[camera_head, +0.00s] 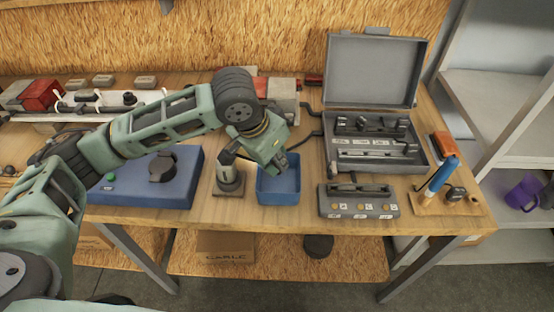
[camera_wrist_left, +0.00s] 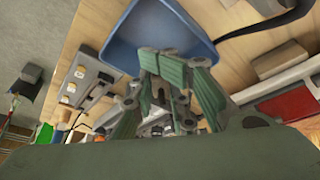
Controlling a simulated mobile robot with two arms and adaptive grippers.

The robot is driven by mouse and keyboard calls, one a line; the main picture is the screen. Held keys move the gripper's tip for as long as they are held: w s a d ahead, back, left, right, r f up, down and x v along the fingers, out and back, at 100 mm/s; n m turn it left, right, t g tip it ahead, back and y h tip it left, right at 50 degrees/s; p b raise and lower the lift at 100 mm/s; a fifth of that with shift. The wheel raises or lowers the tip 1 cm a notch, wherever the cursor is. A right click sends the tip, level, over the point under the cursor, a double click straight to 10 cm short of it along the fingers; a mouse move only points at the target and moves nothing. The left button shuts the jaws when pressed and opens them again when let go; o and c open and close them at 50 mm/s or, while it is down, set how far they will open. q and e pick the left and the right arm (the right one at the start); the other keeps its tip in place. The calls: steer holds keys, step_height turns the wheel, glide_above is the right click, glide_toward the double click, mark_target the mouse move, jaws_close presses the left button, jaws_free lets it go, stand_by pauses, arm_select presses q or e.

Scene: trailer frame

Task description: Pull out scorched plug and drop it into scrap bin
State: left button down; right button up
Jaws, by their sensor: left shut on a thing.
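My left gripper (camera_head: 280,164) reaches down over the blue open bin (camera_head: 278,190), which fits the scrap bin. Its fingertips are at or just above the bin's far rim. In the left wrist view my left gripper (camera_wrist_left: 176,66) points at the same blue bin (camera_wrist_left: 150,24). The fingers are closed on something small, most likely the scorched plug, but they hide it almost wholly. A grey block with a row of marked positions (camera_head: 358,204) lies on the bench right of the bin. My right gripper is not in view.
An open grey case (camera_head: 370,70) with tools stands behind the grey block. A wooden stand with a blue-handled tool (camera_head: 438,178) is at right.

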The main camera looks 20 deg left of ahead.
arm_select(q)
steer(key=shift+f, duration=2.4)
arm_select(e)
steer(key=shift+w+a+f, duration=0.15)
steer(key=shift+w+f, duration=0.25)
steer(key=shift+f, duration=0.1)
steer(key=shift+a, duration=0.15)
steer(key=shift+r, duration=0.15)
arm_select(q)
steer(key=shift+f+p, duration=0.15)
steer(key=shift+p, duration=0.2)
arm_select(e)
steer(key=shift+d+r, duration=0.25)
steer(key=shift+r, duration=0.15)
arm_select(q)
steer(key=c, duration=1.5)
jaws_free()
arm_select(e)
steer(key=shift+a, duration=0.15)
